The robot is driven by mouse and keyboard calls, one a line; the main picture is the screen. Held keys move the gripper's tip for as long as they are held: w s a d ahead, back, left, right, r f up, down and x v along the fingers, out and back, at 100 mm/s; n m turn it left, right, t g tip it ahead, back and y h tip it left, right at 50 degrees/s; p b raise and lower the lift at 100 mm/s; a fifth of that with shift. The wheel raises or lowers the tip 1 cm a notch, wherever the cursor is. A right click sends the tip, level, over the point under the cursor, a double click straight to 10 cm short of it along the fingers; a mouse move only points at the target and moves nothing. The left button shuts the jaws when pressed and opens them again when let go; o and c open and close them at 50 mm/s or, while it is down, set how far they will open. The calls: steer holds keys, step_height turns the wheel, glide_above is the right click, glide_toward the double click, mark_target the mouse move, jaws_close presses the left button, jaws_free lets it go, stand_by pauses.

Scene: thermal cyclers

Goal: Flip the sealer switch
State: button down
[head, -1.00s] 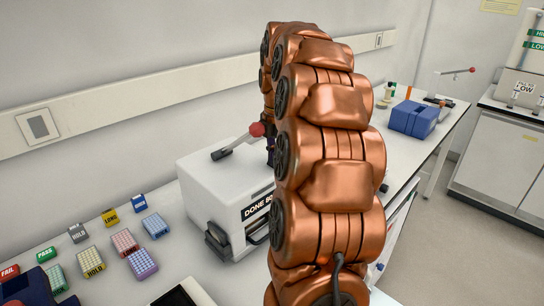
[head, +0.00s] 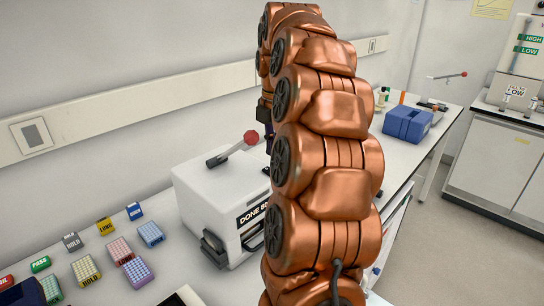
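A white boxy machine (head: 215,195) stands on the bench, left of my arm. My gripper (head: 267,138) is mostly hidden behind my copper arm; only a dark sliver shows just right of the red knob. Whether it touches the knob, or is open or shut, cannot be seen.
Several coloured tube racks (head: 120,250) and small label blocks (head: 105,226) lie at the front left. A blue box (head: 408,124) stands farther along the bench. A wall plate (head: 33,135) is at the left. Floor is clear at the right.

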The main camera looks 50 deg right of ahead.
step_height(320, 180, up, 8)
steer(key=s+p, duration=0.1)
steer(key=p, duration=0.1)
stand_by(0.4)
steer(key=shift+a, duration=0.15)
